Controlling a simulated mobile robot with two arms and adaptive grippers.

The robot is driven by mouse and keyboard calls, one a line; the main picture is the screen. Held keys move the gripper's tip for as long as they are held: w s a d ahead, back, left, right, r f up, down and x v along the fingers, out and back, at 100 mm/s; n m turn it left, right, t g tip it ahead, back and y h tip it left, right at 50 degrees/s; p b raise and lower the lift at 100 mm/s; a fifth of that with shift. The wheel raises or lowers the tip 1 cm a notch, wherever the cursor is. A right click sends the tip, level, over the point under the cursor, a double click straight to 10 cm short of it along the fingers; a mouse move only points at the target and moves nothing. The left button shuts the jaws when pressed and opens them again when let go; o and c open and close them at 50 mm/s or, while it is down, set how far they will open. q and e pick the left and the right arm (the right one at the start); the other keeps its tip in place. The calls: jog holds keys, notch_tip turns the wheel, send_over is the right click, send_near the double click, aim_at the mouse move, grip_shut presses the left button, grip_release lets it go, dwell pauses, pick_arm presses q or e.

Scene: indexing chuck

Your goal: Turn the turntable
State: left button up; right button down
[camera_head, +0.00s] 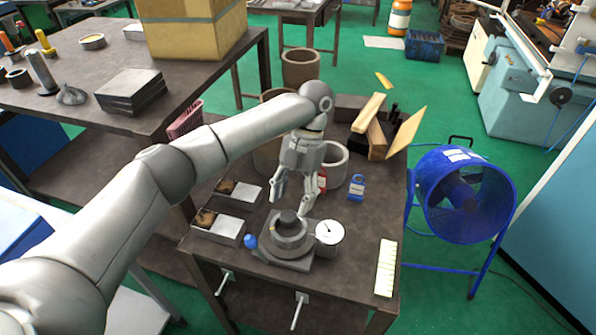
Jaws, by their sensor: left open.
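The turntable (287,241) is a grey round chuck on a square base near the front of the dark workbench. It has a dark round centre piece on top and a blue knob (250,241) at its left. A round white dial (329,233) stands at its right side. My left gripper (292,200) is open, with its fingers pointing down just above and behind the turntable. I cannot tell whether a fingertip touches it. My right gripper is not in view.
Two open metal boxes (217,227) lie left of the turntable. A blue padlock-shaped item (357,187), a pale pot (334,165) and wooden pieces (376,139) stand behind it. A cream strip (386,268) lies at the right edge. A blue fan (463,193) stands on the floor to the right.

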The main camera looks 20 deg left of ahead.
pick_arm(q)
jog(key=v, duration=0.7)
jog(key=shift+w+r, duration=0.2)
jog(key=shift+r, duration=0.15)
jog(key=shift+s+d+f, duration=0.1)
